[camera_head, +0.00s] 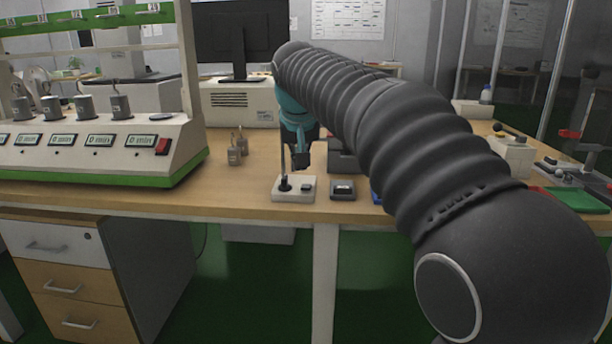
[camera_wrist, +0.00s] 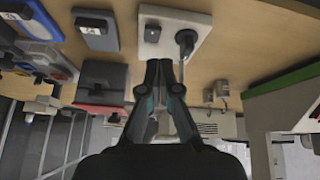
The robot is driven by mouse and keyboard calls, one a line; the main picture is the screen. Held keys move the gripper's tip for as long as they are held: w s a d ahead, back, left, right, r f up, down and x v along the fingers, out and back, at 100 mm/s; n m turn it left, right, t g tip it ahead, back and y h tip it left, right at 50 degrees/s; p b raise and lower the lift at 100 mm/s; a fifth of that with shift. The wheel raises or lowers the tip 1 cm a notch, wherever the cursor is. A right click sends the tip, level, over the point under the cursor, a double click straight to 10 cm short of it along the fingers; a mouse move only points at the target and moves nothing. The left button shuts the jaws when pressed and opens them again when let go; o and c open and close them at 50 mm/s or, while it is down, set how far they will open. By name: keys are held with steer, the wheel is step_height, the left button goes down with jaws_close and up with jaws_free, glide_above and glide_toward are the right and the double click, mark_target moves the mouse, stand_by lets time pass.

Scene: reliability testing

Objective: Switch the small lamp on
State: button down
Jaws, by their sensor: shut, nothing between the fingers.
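The small lamp has a white base (camera_head: 293,195) near the table's front edge and a thin stem rising from a black foot. I cannot make out its head or whether it is lit. A small dark switch (camera_head: 306,186) sits on the base, right of the stem. In the wrist view, which is upside down, the base (camera_wrist: 203,20), switch (camera_wrist: 152,33) and black foot (camera_wrist: 186,40) show at the top. My gripper (camera_head: 302,166) is shut and empty, above and apart from the base. Its fingertips (camera_wrist: 159,64) show close to the base in the wrist view.
A small grey box (camera_head: 343,189) stands right of the lamp. A white and green test console (camera_head: 90,150) fills the table's left side. My arm covers much of the right side. The table (camera_head: 235,192) is bare left of the lamp.

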step_height(320, 180, up, 7)
steer(key=d+m, duration=0.1)
steer(key=m, duration=0.1)
steer(key=shift+d+t+h, duration=0.15)
steer(key=shift+t+h, duration=0.15)
steer(key=b, duration=0.2)
glide_above(308, 185)
steer(key=f, duration=0.8)
steer(key=shift+w+f, duration=0.1)
steer(key=shift+w, duration=0.2)
step_height(308, 185, down, 2)
steer(key=shift+s+f+b, duration=0.1)
steer(key=shift+f+b, duration=0.15)
steer(key=shift+b, duration=0.05)
steer(key=shift+s+f, duration=0.2)
steer(key=shift+f, duration=0.65)
